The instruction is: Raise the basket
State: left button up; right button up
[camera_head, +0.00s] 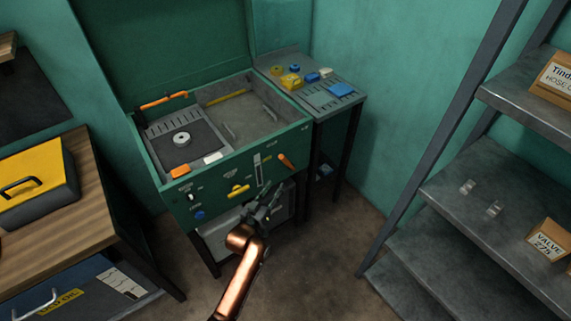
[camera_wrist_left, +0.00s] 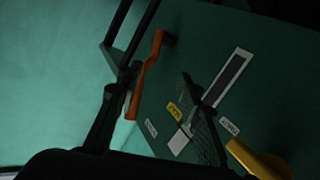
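The green machine (camera_head: 165,172) has an open top with a grey basin (camera_head: 235,125) in it. I cannot tell which part inside is the basket. An orange lever (camera_head: 286,160) sits on the right of the front panel; it also shows in the left wrist view (camera_wrist_left: 146,75). My left gripper (camera_head: 270,198) is in front of the panel, below the lever. In the left wrist view my left gripper (camera_wrist_left: 157,85) has its fingers apart and nothing held. The lever appears between the fingers, nearer the left one; contact cannot be told. My right gripper is out of view.
A yellow handle (camera_head: 237,190) is left of the gripper on the panel. A side table (camera_head: 325,105) with small parts stands at right. Shelving (camera_head: 470,185) is far right; a wooden bench (camera_head: 95,205) with a yellow case (camera_head: 35,180) is left. Floor between is clear.

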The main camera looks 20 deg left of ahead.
aim_at(284, 162)
pick_arm(q)
notch_tip(284, 162, up, 7)
jog(key=w+t, duration=0.1)
jog(key=w, duration=0.3)
jog(key=w+d+b, duration=0.1)
jog(key=w, duration=0.1)
jog(key=w+b, duration=0.1)
jog(key=shift+w+d+f, duration=0.25)
jog(key=shift+w, duration=0.15)
jog(key=shift+w+b, duration=0.3)
jog(key=shift+w, duration=0.05)
jog(key=shift+w+r, duration=0.1)
jog(key=shift+w, duration=0.1)
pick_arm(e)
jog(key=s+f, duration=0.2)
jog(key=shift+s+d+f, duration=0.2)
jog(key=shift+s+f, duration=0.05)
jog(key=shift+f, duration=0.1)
pick_arm(q)
jog(key=shift+c, duration=0.6)
jog(key=c, duration=0.8)
grip_shut()
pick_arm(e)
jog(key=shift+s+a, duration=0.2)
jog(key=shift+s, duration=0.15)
pick_arm(q)
jog(key=shift+a, duration=0.15)
